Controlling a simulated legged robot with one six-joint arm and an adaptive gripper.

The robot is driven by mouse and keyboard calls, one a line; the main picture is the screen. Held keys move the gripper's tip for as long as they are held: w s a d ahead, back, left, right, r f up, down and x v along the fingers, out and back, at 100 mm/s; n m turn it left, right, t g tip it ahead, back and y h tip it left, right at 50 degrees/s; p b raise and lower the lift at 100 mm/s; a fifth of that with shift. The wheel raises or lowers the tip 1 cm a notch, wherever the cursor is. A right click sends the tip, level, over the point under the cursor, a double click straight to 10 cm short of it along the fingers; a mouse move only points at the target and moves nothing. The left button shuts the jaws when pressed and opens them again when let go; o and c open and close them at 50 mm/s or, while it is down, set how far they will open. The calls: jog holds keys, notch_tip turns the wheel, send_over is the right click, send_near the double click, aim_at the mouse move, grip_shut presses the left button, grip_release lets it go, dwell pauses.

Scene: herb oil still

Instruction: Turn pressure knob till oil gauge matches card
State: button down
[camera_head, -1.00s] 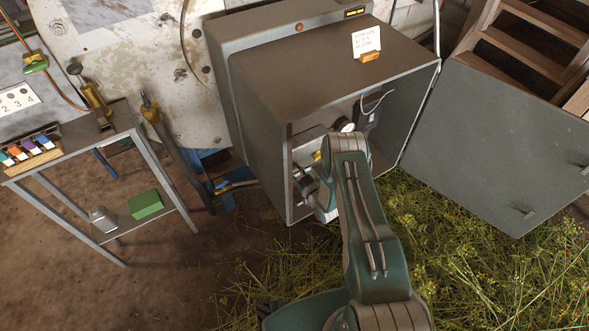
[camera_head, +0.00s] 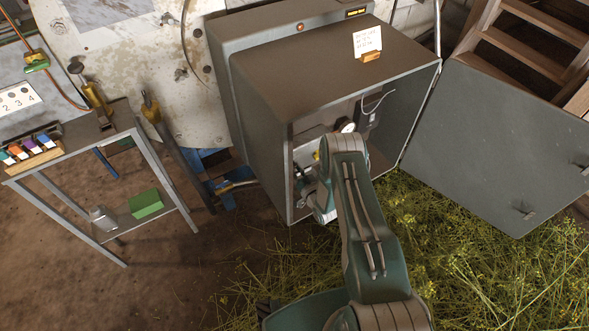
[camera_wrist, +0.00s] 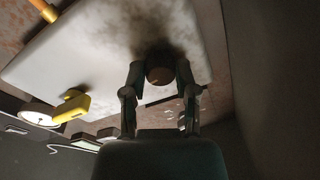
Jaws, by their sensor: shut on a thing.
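In the wrist view my gripper (camera_wrist: 160,82) is shut on a dark round knob (camera_wrist: 160,68), which stands out from a pale panel (camera_wrist: 95,50) inside the grey cabinet. A finger sits on each side of the knob. A round white-faced gauge (camera_wrist: 38,115) is at the left of this view, seen edge-on, so its reading cannot be told. The gauge also shows in the head view (camera_head: 347,127), too small to read. The white card (camera_head: 367,41) stands in a wooden holder on the cabinet top. Its handwriting is too small to read. My arm hides part of the cabinet inside.
The cabinet (camera_head: 330,68) has its grey door (camera_head: 500,140) swung open to the right. A yellow handle (camera_wrist: 75,105) sits beside the gauge. A metal side table (camera_head: 95,140) stands left. Cut herbs (camera_head: 470,265) cover the floor in front of the cabinet.

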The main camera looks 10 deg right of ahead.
jog(key=shift+w+r, duration=0.15)
jog(key=shift+c, duration=1.9)
grip_release()
jog(key=v, duration=1.2)
